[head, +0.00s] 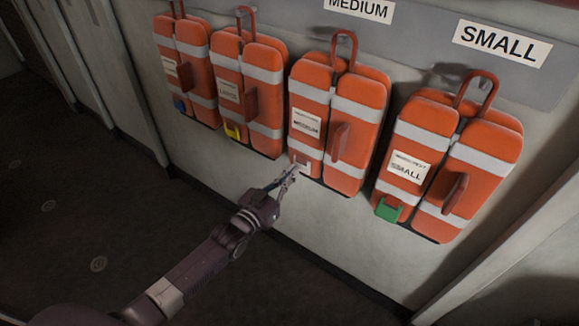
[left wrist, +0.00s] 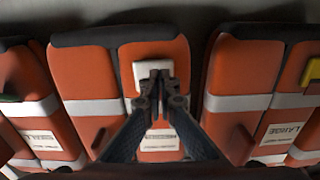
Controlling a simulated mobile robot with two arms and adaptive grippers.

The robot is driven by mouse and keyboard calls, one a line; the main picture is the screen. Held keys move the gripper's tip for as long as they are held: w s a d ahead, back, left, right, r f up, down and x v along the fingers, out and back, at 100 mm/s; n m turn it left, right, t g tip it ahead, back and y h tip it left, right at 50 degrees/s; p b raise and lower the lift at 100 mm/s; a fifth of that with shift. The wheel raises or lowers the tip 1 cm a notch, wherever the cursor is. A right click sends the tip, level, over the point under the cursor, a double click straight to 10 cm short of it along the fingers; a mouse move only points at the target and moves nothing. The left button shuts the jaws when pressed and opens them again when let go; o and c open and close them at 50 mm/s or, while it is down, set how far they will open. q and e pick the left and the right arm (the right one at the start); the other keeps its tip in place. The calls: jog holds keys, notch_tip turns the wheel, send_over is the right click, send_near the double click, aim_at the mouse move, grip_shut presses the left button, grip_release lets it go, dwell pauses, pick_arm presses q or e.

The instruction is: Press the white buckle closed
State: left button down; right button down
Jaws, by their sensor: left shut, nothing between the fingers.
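The white buckle (head: 301,166) is a small block low on the left half of the orange life vest (head: 345,117) labelled MEDIUM. In the left wrist view the white buckle (left wrist: 153,72) shows just beyond the fingertips. My left gripper (head: 293,171) is shut and empty, its tips at the buckle. In the left wrist view the tips (left wrist: 157,76) overlap the buckle's lower part. I cannot tell whether they touch it. The fingers hide part of the buckle, and I cannot tell whether it is closed. My right gripper is not in view.
Other vests hang alongside: one with a green buckle (head: 388,209) at right, one with a yellow buckle (head: 233,131) and one with a blue buckle (head: 179,106) at left. Wall signs read MEDIUM (head: 359,9) and SMALL (head: 502,43). The floor (head: 60,220) at lower left is clear.

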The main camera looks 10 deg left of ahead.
pick_arm(q)
jog(key=p+v, duration=0.3)
jog(key=v, duration=0.3)
jog(key=shift+s+d+f+p, duration=0.2)
jog(key=shift+s+f+p, duration=0.05)
jog(key=shift+s+p, duration=0.2)
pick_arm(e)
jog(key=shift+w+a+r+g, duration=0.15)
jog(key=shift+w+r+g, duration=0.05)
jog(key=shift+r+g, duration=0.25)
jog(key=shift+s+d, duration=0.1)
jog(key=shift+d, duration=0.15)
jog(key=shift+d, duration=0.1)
